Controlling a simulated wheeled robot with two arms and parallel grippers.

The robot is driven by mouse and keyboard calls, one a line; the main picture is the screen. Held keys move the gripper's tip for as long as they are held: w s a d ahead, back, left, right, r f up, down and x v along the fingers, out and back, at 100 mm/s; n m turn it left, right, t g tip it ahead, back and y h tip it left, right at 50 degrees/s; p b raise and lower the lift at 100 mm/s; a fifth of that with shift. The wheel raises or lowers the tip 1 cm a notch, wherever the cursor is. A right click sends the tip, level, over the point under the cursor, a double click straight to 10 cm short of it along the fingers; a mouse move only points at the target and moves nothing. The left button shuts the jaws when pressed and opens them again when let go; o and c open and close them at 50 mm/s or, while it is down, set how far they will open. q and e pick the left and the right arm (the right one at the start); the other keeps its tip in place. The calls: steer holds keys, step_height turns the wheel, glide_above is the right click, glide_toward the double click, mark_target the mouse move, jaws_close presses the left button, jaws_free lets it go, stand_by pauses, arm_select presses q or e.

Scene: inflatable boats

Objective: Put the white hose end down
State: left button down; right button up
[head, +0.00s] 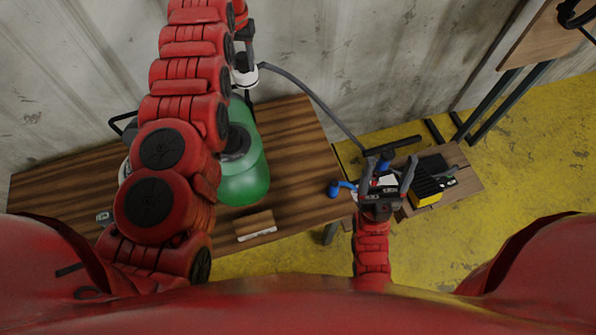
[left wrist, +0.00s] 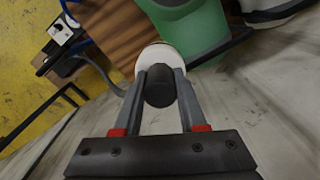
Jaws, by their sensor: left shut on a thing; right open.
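The white hose end (head: 245,76) is up near the wall, beyond the green tank (head: 246,165). A grey hose (head: 312,97) runs from it down to the right. My left gripper (head: 243,58) is at it, partly hidden by my arm. In the left wrist view my left gripper (left wrist: 164,80) is shut on the black middle part of the hose end, with its white round part (left wrist: 153,58) just beyond the fingertips. My right gripper (head: 390,165) is open, fingers pointing up, in front of the small side table (head: 468,178).
The wooden table (head: 295,135) bears the green tank and, at its front edge, a brown-and-white block (head: 255,225). A blue object (head: 335,188) is at its right edge. A yellow-and-black box (head: 426,190) is on the side table. The wall is close behind; yellow floor (head: 530,150) is free at right.

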arm_select(q)
steer(key=shift+d+f, duration=0.3)
steer(key=shift+f, duration=0.4)
steer(key=shift+s+f+m, duration=0.1)
steer(key=shift+f+m, duration=0.2)
steer(key=shift+f, duration=0.15)
steer(key=shift+d+f, duration=0.45)
steer(key=shift+d, duration=0.05)
steer(key=shift+d+f+m+p, duration=0.15)
steer(key=shift+f+m, duration=0.05)
steer(key=shift+f, duration=0.45)
steer(key=shift+d+f+m+p, duration=0.1)
steer(key=shift+f+m+p, duration=0.1)
steer(key=shift+f, duration=0.4)
